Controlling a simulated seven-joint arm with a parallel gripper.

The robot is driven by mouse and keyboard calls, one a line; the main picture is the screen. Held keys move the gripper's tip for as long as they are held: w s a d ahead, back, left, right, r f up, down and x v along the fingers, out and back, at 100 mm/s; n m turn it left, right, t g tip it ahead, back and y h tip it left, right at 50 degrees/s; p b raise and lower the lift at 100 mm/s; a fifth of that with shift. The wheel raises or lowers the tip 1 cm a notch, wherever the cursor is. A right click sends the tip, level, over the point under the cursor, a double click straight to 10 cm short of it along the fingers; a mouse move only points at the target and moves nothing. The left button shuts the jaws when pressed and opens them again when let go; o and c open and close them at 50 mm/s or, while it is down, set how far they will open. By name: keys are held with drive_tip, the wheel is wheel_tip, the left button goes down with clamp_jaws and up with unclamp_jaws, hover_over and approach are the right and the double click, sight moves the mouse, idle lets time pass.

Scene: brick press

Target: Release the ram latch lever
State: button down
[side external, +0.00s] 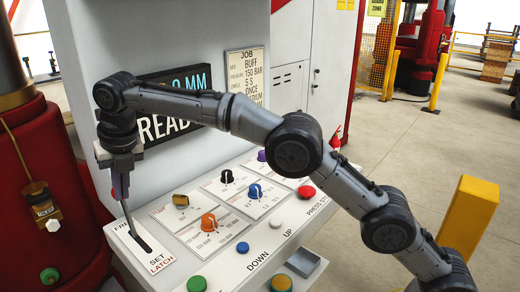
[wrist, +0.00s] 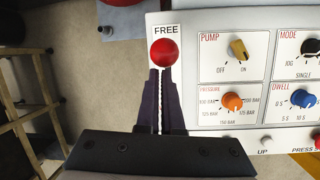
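The ram latch lever shows in the side view as a thin shaft (side external: 128,218) rising from a dark slot in the panel, leaning toward the FREE end. Its red ball knob (wrist: 164,53) is just below the FREE label in the wrist view. My gripper (side external: 118,190) is at the top of the lever. In the wrist view my gripper's dark fingers (wrist: 162,74) lie close together with a narrow gap, their tips against or just behind the knob. The knob is wider than the gap and is not between the fingers. The SET LATCH label (side external: 160,262) is at the slot's other end.
Right of the slot are a yellow pump knob (side external: 181,200), an orange pressure knob (side external: 209,222), a blue dwell knob (side external: 255,191) and several push buttons. A display and job plate (side external: 245,75) stand behind. A red press column (side external: 45,170) is at left.

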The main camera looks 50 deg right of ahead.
drive_tip(key=s+f, duration=0.3)
drive_tip(key=s, duration=0.2)
drive_tip(key=s+f, duration=0.3)
drive_tip(key=s, duration=0.2)
drive_tip(key=s+f, duration=0.3)
drive_tip(key=s, duration=0.1)
drive_tip(key=shift+s+a, duration=0.3)
drive_tip(key=shift+s, duration=0.1)
drive_tip(key=a+v, duration=0.1)
drive_tip(key=v, duration=0.8)
drive_tip(key=s+d+r+m, duration=0.1)
drive_tip(key=d+r+m, duration=0.1)
drive_tip(key=d, duration=0.4)
drive_tip(key=s+d+r+m+t, duration=0.1)
drive_tip(key=s+d+r+m, duration=0.1)
drive_tip(key=d+r, duration=0.2)
drive_tip(key=s+d+r+m+t, duration=0.1)
drive_tip(key=d+r+m, duration=0.2)
drive_tip(key=d, duration=0.6)
drive_tip(key=shift+s+d+r, duration=0.3)
drive_tip(key=shift+s+r, duration=0.05)
drive_tip(key=shift+s, duration=0.05)
